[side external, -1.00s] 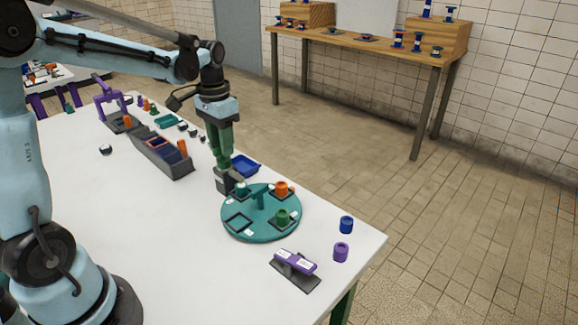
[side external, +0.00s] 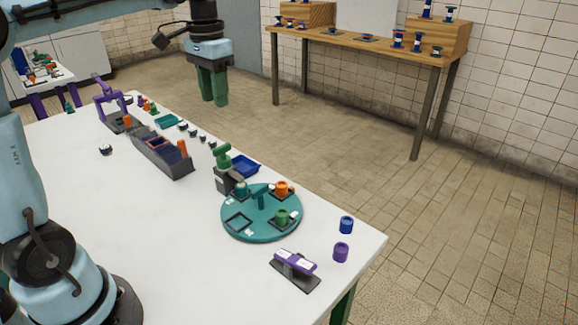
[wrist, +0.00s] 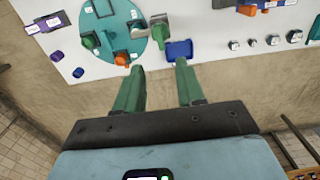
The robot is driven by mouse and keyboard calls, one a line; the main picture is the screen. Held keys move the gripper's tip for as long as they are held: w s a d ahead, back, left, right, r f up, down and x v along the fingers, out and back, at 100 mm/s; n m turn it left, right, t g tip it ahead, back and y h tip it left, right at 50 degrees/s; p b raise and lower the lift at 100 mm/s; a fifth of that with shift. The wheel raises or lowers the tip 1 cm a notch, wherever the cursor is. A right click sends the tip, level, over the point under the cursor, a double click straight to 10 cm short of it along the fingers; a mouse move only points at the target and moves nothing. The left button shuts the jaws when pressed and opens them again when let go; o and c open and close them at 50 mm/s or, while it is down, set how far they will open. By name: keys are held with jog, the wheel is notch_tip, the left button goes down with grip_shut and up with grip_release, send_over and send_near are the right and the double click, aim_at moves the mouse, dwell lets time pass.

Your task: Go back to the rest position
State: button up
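My gripper (side external: 213,100) is raised high above the back edge of the white table, fingers pointing down. In the wrist view its two green fingers (wrist: 159,68) are apart with nothing between them. Below it, a green piece with a handle (side external: 222,156) sits on top of a dark grey block (side external: 226,184) beside the teal round plate (side external: 232,228). The green piece also shows in the wrist view (wrist: 190,41). My gripper is well clear of everything on the table.
The round plate carries orange (side external: 281,188) and green (side external: 282,217) pieces. A blue tray (side external: 245,166) lies behind the grey block. Blue (side external: 346,225) and purple (side external: 341,252) cylinders stand at the right. A wooden bench (side external: 370,41) is by the far wall. The air around my gripper is free.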

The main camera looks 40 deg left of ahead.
jog(key=shift+r, duration=0.1)
jog(key=s+d+f+t, duration=0.7)
jog(key=s+d+f, duration=0.2)
jog(key=d, duration=0.3)
jog(key=shift+d+f, duration=0.25)
jog(key=shift+f, duration=0.15)
dwell(0.7)
